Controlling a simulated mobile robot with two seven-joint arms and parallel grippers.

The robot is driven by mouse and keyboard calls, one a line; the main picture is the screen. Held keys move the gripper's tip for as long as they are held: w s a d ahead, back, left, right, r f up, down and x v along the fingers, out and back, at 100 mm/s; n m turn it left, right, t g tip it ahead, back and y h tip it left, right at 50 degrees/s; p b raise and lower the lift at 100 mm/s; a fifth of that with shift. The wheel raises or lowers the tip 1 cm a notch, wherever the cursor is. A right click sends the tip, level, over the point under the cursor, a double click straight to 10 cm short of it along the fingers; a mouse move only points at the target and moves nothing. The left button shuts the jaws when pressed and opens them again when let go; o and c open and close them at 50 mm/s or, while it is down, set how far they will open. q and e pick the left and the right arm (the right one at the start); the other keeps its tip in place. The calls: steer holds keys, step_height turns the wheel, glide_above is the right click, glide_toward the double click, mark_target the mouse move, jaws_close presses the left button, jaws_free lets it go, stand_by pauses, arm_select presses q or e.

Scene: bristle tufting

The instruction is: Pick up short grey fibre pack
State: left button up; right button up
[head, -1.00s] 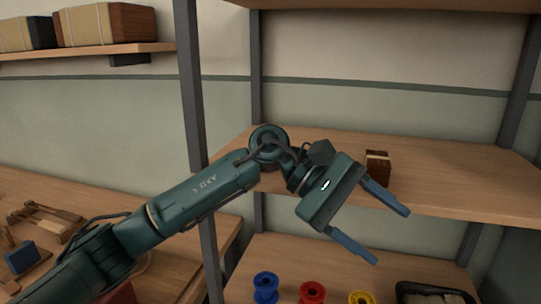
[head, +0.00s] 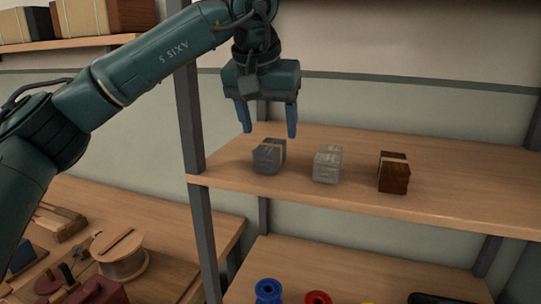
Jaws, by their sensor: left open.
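Three short fibre packs stand in a row on the shelf. The left one is a dark grey pack (head: 266,158) with a pale band. The middle one is a lighter grey pack (head: 326,165). The right one is a dark brown pack (head: 394,178) with a pale band. My left gripper (head: 269,133) is open and empty, fingers pointing down. In the picture it is just above the dark grey pack, with a gap between fingertips and pack. My right gripper is not in view.
The shelf board (head: 450,195) is clear to the right of the packs. A rack post (head: 189,115) stands left of them. Blue (head: 268,290) and red (head: 318,297) spools sit on the level below. A workbench at lower left holds a wooden spool (head: 121,263).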

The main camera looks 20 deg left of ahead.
mark_target(269, 146)
arm_select(q)
steer(key=shift+a+p+x, duration=0.15)
steer(key=shift+p+x, duration=0.05)
steer(key=shift+x, duration=1.55)
steer(key=shift+a+p+x, duration=0.15)
steer(key=shift+p+x, duration=0.05)
steer(key=shift+x, duration=1.6)
steer(key=shift+r, duration=0.1)
steer(key=shift+c, duration=0.4)
steer(key=c, duration=1)
